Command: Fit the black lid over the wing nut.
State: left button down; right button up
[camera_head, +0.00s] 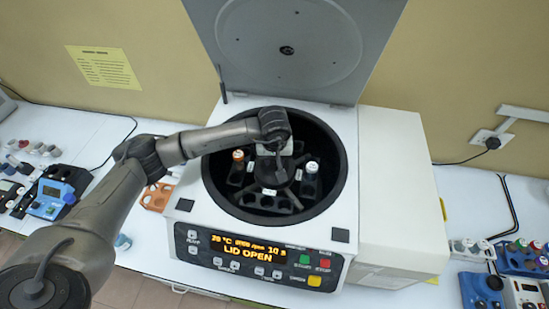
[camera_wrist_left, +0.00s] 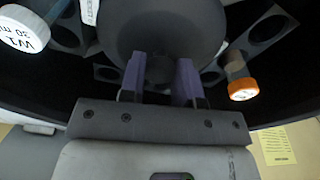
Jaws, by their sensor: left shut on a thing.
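The black lid (camera_head: 272,174) is a dark round disc over the middle of the centrifuge rotor. In the left wrist view the lid (camera_wrist_left: 165,28) fills the upper middle. My left gripper (camera_head: 272,160) points down into the centrifuge bowl, its fingertips mostly hidden in the head view. In the wrist view its two purple fingers (camera_wrist_left: 160,80) are shut on the dark knob of the lid. The wing nut is not visible; the lid and gripper cover the rotor's centre. I cannot tell whether the lid touches the rotor. My right gripper is not in view.
The centrifuge (camera_head: 345,160) has its grey cover (camera_head: 300,45) raised behind the bowl. Capped tubes stand in the rotor, including an orange-capped one (camera_head: 238,156) and a white-capped one (camera_head: 311,167). The bowl rim surrounds my gripper. The display reads LID OPEN.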

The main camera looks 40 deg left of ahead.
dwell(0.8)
pick_arm(q)
jog(key=shift+f+b, duration=0.15)
jog(key=shift+b, duration=0.2)
dwell(0.4)
jog(key=shift+b, duration=0.3)
dwell(0.6)
jog(key=c, duration=0.9)
grip_release()
jog(key=shift+c, duration=0.2)
jog(key=o, duration=0.7)
